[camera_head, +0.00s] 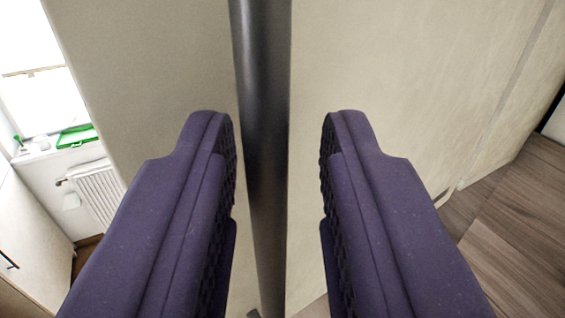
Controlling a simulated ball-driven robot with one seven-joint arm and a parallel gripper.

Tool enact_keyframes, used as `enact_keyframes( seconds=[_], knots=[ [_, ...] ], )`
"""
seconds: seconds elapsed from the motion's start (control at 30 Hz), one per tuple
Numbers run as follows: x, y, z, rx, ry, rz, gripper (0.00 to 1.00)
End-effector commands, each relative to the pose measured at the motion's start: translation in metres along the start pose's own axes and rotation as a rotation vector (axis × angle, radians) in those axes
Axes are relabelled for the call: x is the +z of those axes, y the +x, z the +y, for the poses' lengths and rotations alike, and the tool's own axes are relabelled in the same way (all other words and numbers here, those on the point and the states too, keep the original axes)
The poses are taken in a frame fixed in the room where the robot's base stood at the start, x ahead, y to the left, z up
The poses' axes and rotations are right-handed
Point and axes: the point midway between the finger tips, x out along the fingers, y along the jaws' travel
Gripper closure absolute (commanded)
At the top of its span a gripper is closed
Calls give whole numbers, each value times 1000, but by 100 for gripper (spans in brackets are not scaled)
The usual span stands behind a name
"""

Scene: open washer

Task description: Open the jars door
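My gripper (278,145) fills the lower middle of the head view, with its two purple fingers spread apart. A dark grey metal bar (262,110) runs from the top edge down between the fingers, closer to the left finger. It looks like a long handle. Behind it is a flat beige panel (390,60), which looks like a door front. I cannot tell whether the bar is fixed to this panel. I cannot tell whether the left finger touches the bar. No jars show.
A bright window (30,75) with a green object (77,136) on its sill is at the left. A white radiator (98,190) is below it. A pale cabinet front (28,235) with a dark handle is at the lower left. Wooden floor (515,220) shows at the right.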

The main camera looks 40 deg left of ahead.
Motion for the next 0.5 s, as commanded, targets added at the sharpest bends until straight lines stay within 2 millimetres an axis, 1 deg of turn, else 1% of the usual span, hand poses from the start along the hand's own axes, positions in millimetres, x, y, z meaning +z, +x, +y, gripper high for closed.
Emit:
enact_keyframes(
  seconds=[0.1, 0.2, 0.3, 0.4, 0.5],
  knots=[
    [3, -23, 2, 5, -1, 0, 71],
    [3, -42, 2, 4, -1, 1, 71],
    [2, -56, 2, 5, 0, 2, 71],
    [1, -64, 2, 2, 0, 2, 71],
    [0, -67, 2, 2, 0, 3, 71]
  ],
)
